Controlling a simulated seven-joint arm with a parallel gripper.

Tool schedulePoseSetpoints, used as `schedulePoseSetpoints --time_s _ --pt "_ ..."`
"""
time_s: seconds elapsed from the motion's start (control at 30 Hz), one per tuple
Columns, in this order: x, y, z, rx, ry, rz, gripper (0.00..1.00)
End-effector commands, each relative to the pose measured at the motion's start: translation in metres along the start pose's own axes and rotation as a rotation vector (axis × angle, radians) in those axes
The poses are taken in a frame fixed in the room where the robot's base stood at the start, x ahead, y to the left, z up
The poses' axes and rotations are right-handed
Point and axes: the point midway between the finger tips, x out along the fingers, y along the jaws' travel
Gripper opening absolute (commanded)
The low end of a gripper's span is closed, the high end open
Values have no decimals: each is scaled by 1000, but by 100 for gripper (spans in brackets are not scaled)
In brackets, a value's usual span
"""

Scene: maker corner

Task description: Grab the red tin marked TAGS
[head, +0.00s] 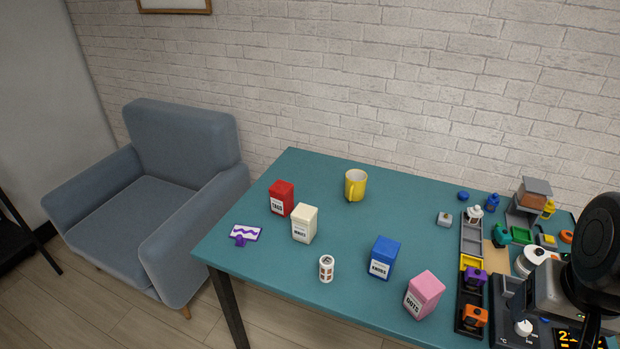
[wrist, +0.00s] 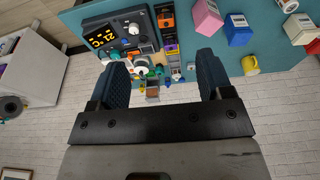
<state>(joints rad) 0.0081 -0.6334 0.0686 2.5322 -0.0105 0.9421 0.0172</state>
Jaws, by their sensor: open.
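The red tin marked TAGS (head: 281,198) stands upright on the teal table, toward its far left part in the head view. A cream tin (head: 304,223) stands close in front of it, to the right. In the wrist view a red tin (wrist: 313,47) is partly cut off at the right edge; its label cannot be read there. My gripper (wrist: 160,75) is open and empty in the wrist view, with its two dark blue fingers wide apart. It is away from the red tin. At the right edge of the head view a dark part of my arm shows.
A yellow mug (head: 355,185), a blue tin (head: 383,258), a pink tin (head: 424,294), a small white patterned jar (head: 326,268) and a purple-and-white item (head: 245,234) stand on the table (head: 340,232). Trays and devices crowd its right end. A grey armchair (head: 165,190) stands left.

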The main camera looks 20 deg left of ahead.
Motion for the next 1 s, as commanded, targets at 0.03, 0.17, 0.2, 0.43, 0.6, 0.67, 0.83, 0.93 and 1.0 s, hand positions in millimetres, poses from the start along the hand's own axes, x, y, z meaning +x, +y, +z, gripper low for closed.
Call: schedulePoseSetpoints --time_s 0.03,0.17,0.2,0.43,0.6,0.67,0.83,0.93,1.0 --pt "0 0 0 0 0 0 81" --pt "0 0 0 0 0 0 99" --pt "0 0 0 0 0 0 99" --pt "0 0 0 0 0 -1 99" --pt "1 -5 -6 13 -7 -18 99" --pt "2 -9 -10 23 -12 -33 99" --pt "7 -29 -31 75 -41 -102 99" --pt "11 -46 -48 120 -67 -157 99" --pt "15 -60 -61 156 -88 -197 99"
